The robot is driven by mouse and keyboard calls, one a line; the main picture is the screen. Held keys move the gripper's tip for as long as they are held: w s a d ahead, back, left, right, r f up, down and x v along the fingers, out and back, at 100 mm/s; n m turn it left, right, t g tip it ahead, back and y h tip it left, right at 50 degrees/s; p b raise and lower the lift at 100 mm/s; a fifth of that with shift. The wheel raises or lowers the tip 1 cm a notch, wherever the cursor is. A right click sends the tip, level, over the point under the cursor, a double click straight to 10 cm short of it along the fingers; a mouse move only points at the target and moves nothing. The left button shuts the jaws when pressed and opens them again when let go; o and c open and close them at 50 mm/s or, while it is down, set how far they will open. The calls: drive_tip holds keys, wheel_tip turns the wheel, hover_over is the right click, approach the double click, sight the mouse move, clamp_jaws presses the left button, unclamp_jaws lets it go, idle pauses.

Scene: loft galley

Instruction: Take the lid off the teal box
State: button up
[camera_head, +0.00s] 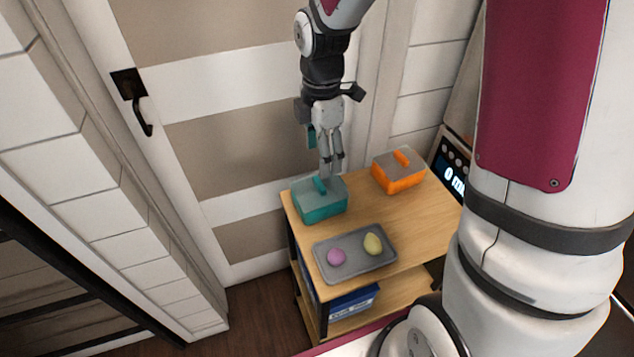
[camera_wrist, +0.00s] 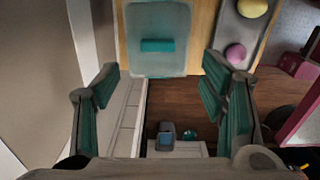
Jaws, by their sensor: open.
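The teal box (camera_head: 321,210) stands on the left back part of a small wooden table. Its greyish lid (camera_head: 334,187) is on it, with a teal bar handle (camera_head: 320,184) on top. In the wrist view the lid (camera_wrist: 157,66) is at the top centre, and its handle (camera_wrist: 163,45) lies across it. My gripper (camera_head: 331,174) points down just above the lid in the head view. In the wrist view my gripper (camera_wrist: 161,68) has its teal-padded fingers wide apart, with nothing between them. I cannot tell the exact height of the fingertips over the handle.
An orange box (camera_head: 398,178) with an orange handle stands to the right on the wooden table (camera_head: 411,218). A grey tray (camera_head: 348,271) in front holds a purple item (camera_head: 336,257) and a yellow item (camera_head: 373,244). A white-framed door (camera_head: 232,131) is behind.

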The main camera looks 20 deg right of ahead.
sight(319, 183)
wheel_tip(319, 183, down, 9)
drive_tip(key=shift+w, duration=0.15)
drive_tip(key=c, duration=1.1)
